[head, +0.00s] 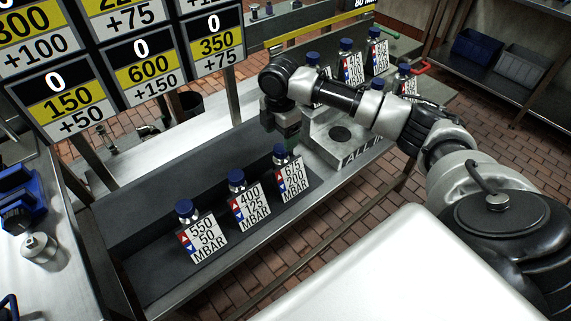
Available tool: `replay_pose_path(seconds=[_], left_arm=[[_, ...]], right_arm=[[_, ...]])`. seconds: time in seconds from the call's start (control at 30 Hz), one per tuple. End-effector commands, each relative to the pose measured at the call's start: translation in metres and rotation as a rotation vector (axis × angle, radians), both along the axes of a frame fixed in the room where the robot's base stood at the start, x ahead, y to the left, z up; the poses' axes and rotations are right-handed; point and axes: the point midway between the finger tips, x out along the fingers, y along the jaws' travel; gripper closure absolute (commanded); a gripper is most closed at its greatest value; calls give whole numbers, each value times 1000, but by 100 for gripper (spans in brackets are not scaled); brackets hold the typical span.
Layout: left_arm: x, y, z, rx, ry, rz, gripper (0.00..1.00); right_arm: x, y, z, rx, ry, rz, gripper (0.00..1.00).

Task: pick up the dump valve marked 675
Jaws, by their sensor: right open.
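The dump valve marked 675 (291,180) stands on the dark bench tray, the rightmost of three valves in a row. It has a blue cap and a white tag reading 675, 200 MBAR. My left gripper is not in view.
Valves marked 400 (249,207) and 550 (203,238) stand to the left. A metal block (340,134) is close on the right, with several tagged valves behind it. A number board (141,68) hangs at upper left.

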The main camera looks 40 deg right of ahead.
Motion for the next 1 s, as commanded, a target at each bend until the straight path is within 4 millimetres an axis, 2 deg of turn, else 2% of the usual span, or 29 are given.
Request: replay_pose_path(seconds=[0.17,0.4,0.7,1.0], left_arm=[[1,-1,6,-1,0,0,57],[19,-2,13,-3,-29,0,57],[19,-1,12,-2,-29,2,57],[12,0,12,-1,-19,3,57]], right_arm=[[-2,0,-16,1,3,1,27],[-3,0,-49,0,0,1,27],[-3,0,-55,0,-1,1,27],[-3,0,-54,0,-1,1,73]])
